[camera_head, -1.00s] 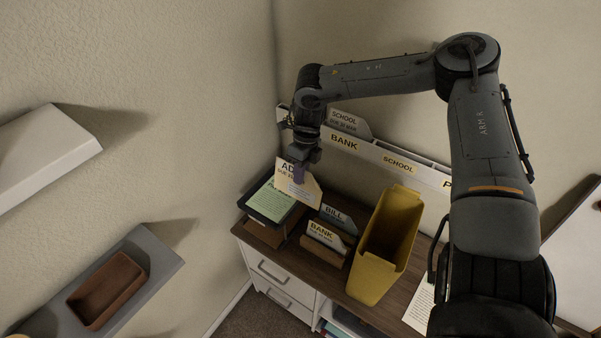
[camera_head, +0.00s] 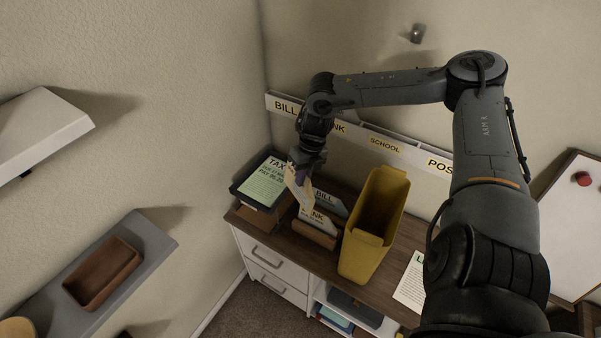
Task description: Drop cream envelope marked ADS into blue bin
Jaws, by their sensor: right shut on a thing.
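My right gripper (camera_head: 303,170) is shut on the top of a cream envelope (camera_head: 297,190). The envelope hangs tilted and turned partly side-on, so its ADS marking cannot be read now. It overlaps the small wooden letter rack in the view; I cannot tell whether they touch. No blue bin shows. A tall, open yellow bin (camera_head: 363,252) stands on the desk to the right of the gripper, apart from the envelope. My left gripper is not in view.
The wooden rack (camera_head: 314,234) holds envelopes marked BILL and BANK. A dark tray (camera_head: 240,188) with a green TAX paper lies to its left. A labelled wall organizer (camera_head: 410,157) runs behind. A paper (camera_head: 411,283) lies right of the bin.

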